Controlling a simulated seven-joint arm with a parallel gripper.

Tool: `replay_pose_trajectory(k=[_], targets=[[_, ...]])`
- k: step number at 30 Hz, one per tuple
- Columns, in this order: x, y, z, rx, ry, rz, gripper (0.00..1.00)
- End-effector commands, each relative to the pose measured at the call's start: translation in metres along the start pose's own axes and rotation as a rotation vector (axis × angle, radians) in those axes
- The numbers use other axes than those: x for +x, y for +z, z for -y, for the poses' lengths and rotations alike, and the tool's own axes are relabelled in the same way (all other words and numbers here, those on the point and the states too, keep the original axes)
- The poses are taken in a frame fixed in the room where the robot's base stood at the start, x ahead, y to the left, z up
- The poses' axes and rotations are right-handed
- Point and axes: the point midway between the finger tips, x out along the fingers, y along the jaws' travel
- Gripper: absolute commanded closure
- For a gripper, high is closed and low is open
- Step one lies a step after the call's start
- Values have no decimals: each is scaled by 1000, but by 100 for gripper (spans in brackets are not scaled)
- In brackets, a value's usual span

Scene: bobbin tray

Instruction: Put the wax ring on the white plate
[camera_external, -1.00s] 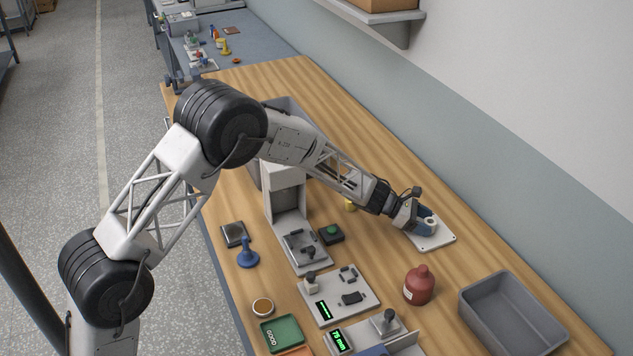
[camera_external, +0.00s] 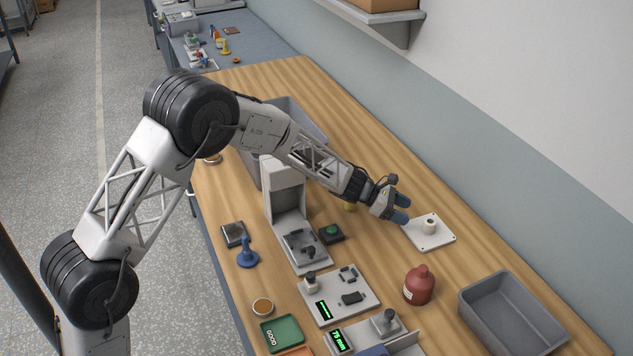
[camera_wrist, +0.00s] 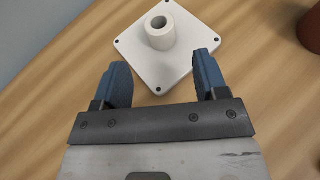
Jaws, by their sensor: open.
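The wax ring, a short off-white hollow cylinder (camera_external: 430,226), stands upright on the white plate (camera_external: 443,239), near its middle. In the wrist view the ring (camera_wrist: 160,32) shows its open bore facing up, and the square plate (camera_wrist: 183,62) has dark holes near its corners. My gripper (camera_external: 403,209) is open and empty, with blue fingers, just left of the plate and apart from the ring. In the wrist view the gap between the fingertips (camera_wrist: 162,68) faces the ring, which is beyond them.
A dark red bottle (camera_external: 419,286) stands in front of the plate, and a grey bin (camera_external: 480,315) is at the front right. A grey machine (camera_external: 285,190) and a green-buttoned box (camera_external: 331,233) are to the left. Bare wood surrounds the plate.

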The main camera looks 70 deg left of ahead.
Motion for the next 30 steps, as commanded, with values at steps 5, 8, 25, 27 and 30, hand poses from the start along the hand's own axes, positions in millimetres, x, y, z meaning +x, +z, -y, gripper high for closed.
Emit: replay_pose_trajectory(k=[5, 8, 25, 27, 30], targets=[[0, 0, 0, 0, 0, 0, 34], [0, 0, 0, 0, 0, 0, 34], [-1, 4, 6, 17, -8, -5, 34], [-2, 10, 12, 37, -18, -11, 34], [-6, 20, 28, 86, -43, -27, 34]])
